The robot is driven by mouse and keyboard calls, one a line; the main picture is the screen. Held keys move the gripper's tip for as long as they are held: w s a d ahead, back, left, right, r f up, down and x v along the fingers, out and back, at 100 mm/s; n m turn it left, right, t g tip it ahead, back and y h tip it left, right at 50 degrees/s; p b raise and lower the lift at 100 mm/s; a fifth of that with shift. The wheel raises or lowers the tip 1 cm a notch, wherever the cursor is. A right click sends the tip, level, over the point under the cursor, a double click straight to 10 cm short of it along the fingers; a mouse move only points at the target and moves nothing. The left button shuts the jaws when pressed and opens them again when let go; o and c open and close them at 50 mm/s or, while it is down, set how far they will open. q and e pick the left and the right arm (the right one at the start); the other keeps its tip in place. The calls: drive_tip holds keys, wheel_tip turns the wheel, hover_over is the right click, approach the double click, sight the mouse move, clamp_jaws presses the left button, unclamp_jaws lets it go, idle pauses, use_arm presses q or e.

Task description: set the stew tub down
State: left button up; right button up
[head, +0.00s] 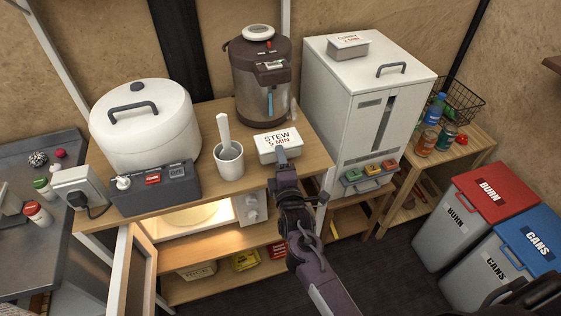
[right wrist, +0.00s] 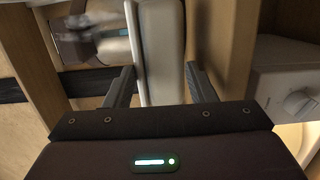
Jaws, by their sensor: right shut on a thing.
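The stew tub (head: 267,152) is a small white box with a label reading "STEW 5 MIN" on its lid. In the head view it is at the front right of the upper wooden shelf, right of a white cup. My right gripper (head: 284,157) reaches it from the front and is shut on it. In the right wrist view the pale tub (right wrist: 161,60) is between the two dark fingers (right wrist: 158,88). I cannot tell whether its underside touches the shelf.
The wooden shelf (head: 318,150) also holds a cup with a white handle (head: 229,160), a white cooker (head: 145,125), a dark power box (head: 155,187) and a hot-water dispenser (head: 262,75). A tall white cabinet (head: 350,100) stands close right. Below is a lit oven with an open door (head: 135,270).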

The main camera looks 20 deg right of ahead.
drive_tip(key=shift+f, duration=0.5)
drive_tip(key=o, duration=1.3)
drive_tip(key=shift+s, duration=0.1)
drive_tip(key=shift+f, duration=0.15)
drive_tip(key=shift+f, duration=0.1)
drive_tip(key=shift+r, duration=0.35)
drive_tip(key=s, duration=0.4)
drive_tip(key=s+a+b, duration=0.1)
drive_tip(key=s, duration=0.3)
drive_tip(key=s+r, duration=0.1)
drive_tip(key=s, duration=0.2)
drive_tip(key=shift+s+a, duration=0.2)
drive_tip(key=shift+s, duration=0.2)
drive_tip(key=shift+f, duration=0.1)
